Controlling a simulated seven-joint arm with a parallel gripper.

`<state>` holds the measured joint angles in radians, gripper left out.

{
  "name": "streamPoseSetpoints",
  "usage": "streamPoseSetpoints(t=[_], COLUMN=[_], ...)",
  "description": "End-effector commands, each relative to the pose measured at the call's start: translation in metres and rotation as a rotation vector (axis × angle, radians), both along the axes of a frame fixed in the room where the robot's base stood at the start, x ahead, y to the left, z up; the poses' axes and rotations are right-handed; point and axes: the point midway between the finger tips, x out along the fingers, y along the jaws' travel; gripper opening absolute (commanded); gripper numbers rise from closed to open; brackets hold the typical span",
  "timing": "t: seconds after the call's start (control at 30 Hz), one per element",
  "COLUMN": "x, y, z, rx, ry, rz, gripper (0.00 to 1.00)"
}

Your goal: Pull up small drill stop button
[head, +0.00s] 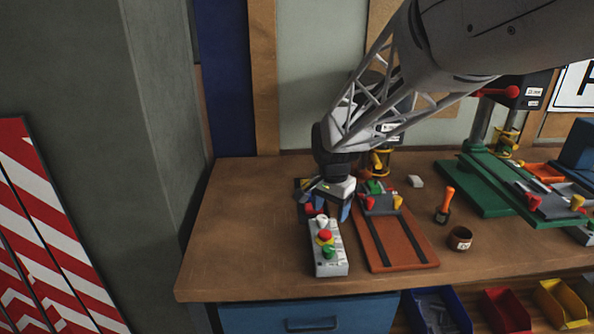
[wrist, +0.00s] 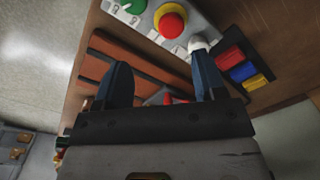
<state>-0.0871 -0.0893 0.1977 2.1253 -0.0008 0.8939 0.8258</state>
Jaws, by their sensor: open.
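On the box, a red stop button (head: 325,236) sits on a yellow collar, with a green button (head: 328,252) nearer the front and a white knob (head: 322,220) behind. My gripper (head: 333,211) is open and empty at the back end of the box. In the wrist view, the red button (wrist: 171,24) is ahead of my open gripper (wrist: 160,60), apart from both blue fingers. The white knob (wrist: 197,44) is at the right fingertip; I cannot tell if they touch.
Red, blue and yellow blocks (wrist: 243,68) lie beside the box in the wrist view. An orange-handled tool (head: 446,203) and brown cup (head: 460,239) stand right of the small drill. A larger green drill (head: 490,195) is farther right. The bench's left part (head: 240,230) is clear.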

Motion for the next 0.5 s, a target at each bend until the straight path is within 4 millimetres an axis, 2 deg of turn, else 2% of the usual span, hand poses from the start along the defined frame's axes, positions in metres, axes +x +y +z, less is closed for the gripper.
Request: streamPoseSetpoints(t=[0.2,0.5], x=[0.016,0.018], y=[0.005,0.006], z=[-0.012,-0.013], rx=[0.0,0.0], ry=[0.014,0.014], rz=[-0.043,-0.048], gripper=[0.64,0.64])
